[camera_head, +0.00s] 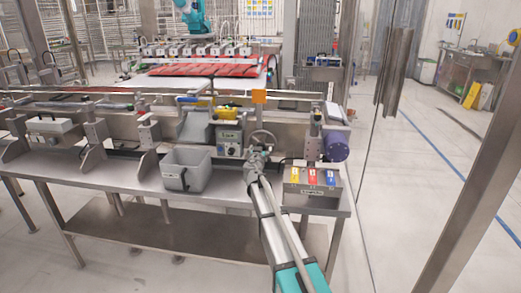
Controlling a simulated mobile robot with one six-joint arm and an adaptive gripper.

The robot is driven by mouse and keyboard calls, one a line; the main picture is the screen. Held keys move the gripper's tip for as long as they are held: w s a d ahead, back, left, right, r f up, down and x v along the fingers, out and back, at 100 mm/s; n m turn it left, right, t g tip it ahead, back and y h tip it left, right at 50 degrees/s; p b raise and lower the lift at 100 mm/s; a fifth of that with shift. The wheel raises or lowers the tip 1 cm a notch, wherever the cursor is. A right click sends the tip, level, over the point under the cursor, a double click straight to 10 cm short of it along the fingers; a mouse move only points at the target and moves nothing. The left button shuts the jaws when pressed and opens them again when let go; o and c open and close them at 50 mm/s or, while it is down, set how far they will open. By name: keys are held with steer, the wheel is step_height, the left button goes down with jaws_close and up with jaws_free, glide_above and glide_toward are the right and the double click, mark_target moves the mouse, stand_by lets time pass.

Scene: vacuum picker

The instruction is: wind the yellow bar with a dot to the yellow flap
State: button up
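My gripper (258,156) is at the end of my arm, just below and in front of a grey handwheel (263,138). I cannot tell whether it touches the wheel, or whether its fingers are open or shut. A yellow flap (295,175) is the leftmost of three coloured flaps on a grey box to the right of my gripper. No dot can be made out on either at this size.
A red flap (312,177) and a blue flap (330,178) sit beside the yellow one. A grey bin (186,171) stands left of my gripper on the steel bench (130,184). A control box (229,140) and a purple motor (335,146) flank the wheel.

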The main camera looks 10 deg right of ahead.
steer(key=shift+s, duration=0.2)
steer(key=v, duration=1.1)
steer(key=shift+s, duration=0.3)
steer(key=shift+a, duration=0.15)
